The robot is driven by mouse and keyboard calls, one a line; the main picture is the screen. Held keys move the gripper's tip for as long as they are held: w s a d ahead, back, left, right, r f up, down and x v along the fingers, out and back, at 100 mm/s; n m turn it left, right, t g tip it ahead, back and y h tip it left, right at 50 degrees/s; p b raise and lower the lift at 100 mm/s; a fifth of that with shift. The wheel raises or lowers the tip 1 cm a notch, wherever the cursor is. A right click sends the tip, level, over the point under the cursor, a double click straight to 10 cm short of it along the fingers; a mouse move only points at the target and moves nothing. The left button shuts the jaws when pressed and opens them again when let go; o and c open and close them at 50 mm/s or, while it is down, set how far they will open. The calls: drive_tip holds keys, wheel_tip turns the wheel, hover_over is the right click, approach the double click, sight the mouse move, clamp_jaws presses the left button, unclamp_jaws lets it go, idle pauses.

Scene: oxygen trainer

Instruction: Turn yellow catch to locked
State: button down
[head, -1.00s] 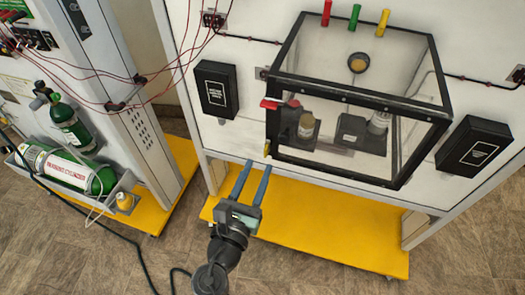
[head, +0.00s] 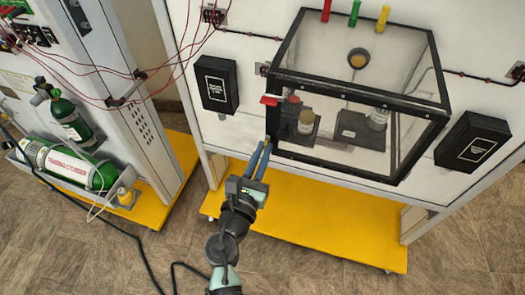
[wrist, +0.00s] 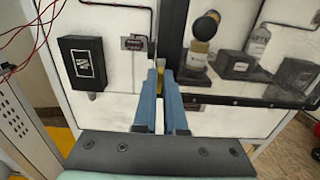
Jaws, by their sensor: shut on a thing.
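The yellow catch (wrist: 160,64) is at the lower left edge of the black-framed clear box (head: 360,95). In the wrist view it shows between the tips of my two blue fingers. My gripper (head: 264,146) reaches up to that lower left corner from below. It is shut on the yellow catch, and its fingertips hide most of the catch in the head view; they also show in the wrist view (wrist: 163,74). The catch's exact angle cannot be told. A red catch (head: 270,99) sits higher on the same left edge.
Bottles and a dark block stand inside the box. Black labelled boxes hang left (head: 216,85) and right (head: 472,141) of it on the white panel. Red, green and yellow pegs stand above. A yellow base (head: 320,230) lies below. Green cylinders (head: 70,165) are at the left.

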drive_tip(key=shift+m+b, duration=0.3)
drive_tip(key=m+b, duration=0.1)
drive_tip(key=m, duration=0.1)
drive_tip(key=m+b, duration=0.2)
drive_tip(key=m, duration=0.1)
drive_tip(key=m+b, duration=0.2)
drive_tip(key=m, duration=0.1)
drive_tip(key=shift+s+d+f, duration=0.1)
drive_tip(key=shift+d+f, duration=0.25)
drive_tip(key=shift+d, duration=0.05)
drive_tip(key=shift+s+d+f+m+b, duration=0.1)
drive_tip(key=shift+f+m+b, duration=0.05)
drive_tip(key=shift+m+b, duration=1.9)
drive_tip(key=shift+d+f+m+b, duration=0.15)
drive_tip(key=shift+m+b, duration=1.25)
drive_tip(key=shift+m, duration=1.15)
drive_tip(key=c, duration=1)
unclamp_jaws()
drive_tip(key=shift+a, duration=0.1)
